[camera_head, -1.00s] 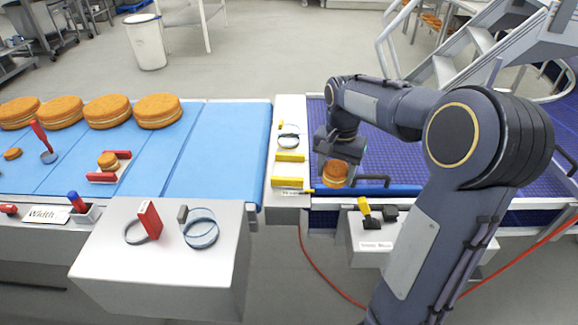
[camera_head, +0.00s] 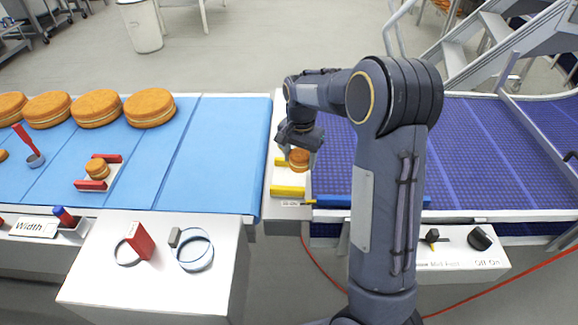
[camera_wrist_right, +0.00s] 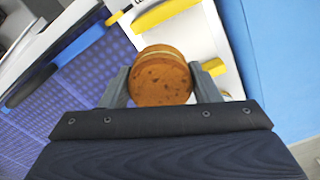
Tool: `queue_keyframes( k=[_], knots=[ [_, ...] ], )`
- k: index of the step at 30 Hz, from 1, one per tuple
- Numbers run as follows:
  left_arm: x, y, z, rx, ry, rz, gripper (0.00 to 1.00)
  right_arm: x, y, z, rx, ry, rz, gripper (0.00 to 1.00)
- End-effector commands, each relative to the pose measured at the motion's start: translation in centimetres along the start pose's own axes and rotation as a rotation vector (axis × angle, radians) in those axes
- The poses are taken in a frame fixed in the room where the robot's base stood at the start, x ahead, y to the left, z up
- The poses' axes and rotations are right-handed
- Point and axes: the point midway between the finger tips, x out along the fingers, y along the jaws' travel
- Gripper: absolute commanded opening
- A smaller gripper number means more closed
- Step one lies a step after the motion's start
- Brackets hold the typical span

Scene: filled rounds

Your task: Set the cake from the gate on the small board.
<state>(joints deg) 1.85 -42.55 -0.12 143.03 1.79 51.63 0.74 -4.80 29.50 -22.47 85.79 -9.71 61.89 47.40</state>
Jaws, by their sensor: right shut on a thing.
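My right gripper (camera_head: 299,160) is shut on a small round brown cake (camera_head: 299,159), with a finger on each side. The cake shows in the right wrist view (camera_wrist_right: 160,76) between the two fingers. It is over the white strip with yellow bars (camera_head: 289,191) between the belts; I cannot tell whether it touches anything below. A white board with red bars (camera_head: 98,177) on the left belt carries another small cake (camera_head: 97,168). I cannot tell which surface is the small board. The blue gate bar (camera_head: 345,201) lies along the near edge of the purple belt. My left gripper is not in view.
Several large cakes (camera_head: 150,107) stand along the far side of the blue belt (camera_head: 215,150). A white box with rings (camera_head: 191,250) is in front. The purple belt (camera_head: 480,150) looks clear right of my arm.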

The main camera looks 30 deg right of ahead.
Motion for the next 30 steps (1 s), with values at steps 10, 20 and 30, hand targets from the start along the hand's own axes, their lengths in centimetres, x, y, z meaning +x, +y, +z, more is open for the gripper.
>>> queue_keyframes(
  k=[10, 20, 30],
  knots=[
    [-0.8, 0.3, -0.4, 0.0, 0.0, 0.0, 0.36, 3.4, -2.9, -0.1, 0.0, 0.001, -0.001, 0.46],
    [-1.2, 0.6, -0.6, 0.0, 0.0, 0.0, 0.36, 7.0, -3.3, -0.1, 0.0, 0.0, -0.001, 0.46],
    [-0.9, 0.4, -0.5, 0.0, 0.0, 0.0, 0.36, 7.4, -3.3, -0.1, -0.001, 0.001, -0.001, 0.57]
  ],
)
